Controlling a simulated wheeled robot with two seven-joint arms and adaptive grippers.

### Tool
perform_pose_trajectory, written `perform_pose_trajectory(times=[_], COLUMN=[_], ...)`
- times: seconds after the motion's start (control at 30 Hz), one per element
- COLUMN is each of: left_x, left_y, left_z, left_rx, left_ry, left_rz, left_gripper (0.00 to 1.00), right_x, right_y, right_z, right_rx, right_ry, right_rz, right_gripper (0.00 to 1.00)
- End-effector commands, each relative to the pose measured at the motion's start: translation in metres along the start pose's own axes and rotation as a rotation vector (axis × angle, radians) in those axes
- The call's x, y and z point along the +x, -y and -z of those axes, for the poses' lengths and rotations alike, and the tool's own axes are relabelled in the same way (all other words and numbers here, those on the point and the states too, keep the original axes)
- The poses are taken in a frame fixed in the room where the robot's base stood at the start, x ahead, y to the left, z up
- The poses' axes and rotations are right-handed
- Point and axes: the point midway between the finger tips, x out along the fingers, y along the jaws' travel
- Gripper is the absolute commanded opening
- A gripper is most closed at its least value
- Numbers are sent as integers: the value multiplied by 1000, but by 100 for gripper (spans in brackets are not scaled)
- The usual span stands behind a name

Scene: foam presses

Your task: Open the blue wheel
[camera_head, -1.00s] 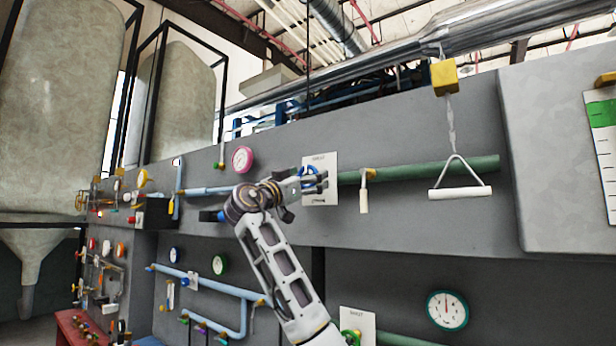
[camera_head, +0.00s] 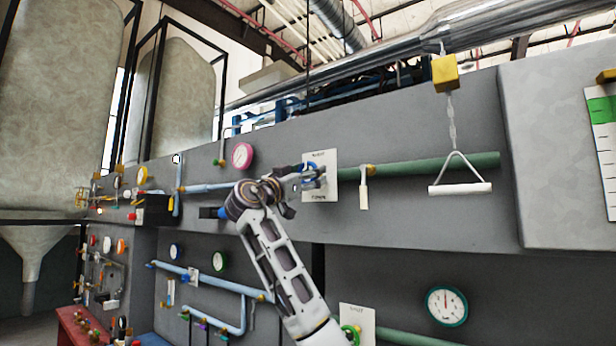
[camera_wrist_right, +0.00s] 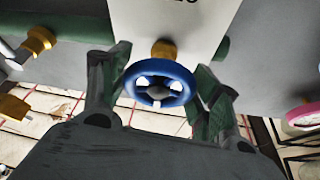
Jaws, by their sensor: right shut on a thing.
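The blue wheel (camera_head: 313,169) sits on the upper grey panel in front of a white plate (camera_head: 321,191). In the head view my right gripper partly covers it. In the right wrist view the blue wheel (camera_wrist_right: 159,82) is a round hand wheel with a dark hub, on a brass stem. My right gripper (camera_head: 305,177) is at the wheel. In the wrist view its fingers (camera_wrist_right: 160,88) stand on either side of the rim and are shut on it. My left gripper is in neither view.
A green pipe (camera_head: 430,169) runs right from the plate. A brass valve with a white lever (camera_head: 363,192) and a hanging white pull handle (camera_head: 460,190) are to the right. A pink gauge (camera_head: 242,156) is at the left. A green wheel (camera_head: 351,333) is below.

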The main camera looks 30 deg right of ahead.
Motion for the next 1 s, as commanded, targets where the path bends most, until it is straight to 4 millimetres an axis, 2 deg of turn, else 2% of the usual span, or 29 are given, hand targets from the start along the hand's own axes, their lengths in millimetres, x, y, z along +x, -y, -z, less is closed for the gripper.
perform_pose_trajectory(times=[0.37,1.0], left_x=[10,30], left_y=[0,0], left_z=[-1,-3], left_rx=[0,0], left_ry=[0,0], left_rz=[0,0], left_gripper=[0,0], right_x=[-1,-1], right_y=[0,-1], right_z=[-1,0], right_rx=[-97,-432], right_ry=[-1,-2], right_rz=[43,184], right_gripper=[38,38])
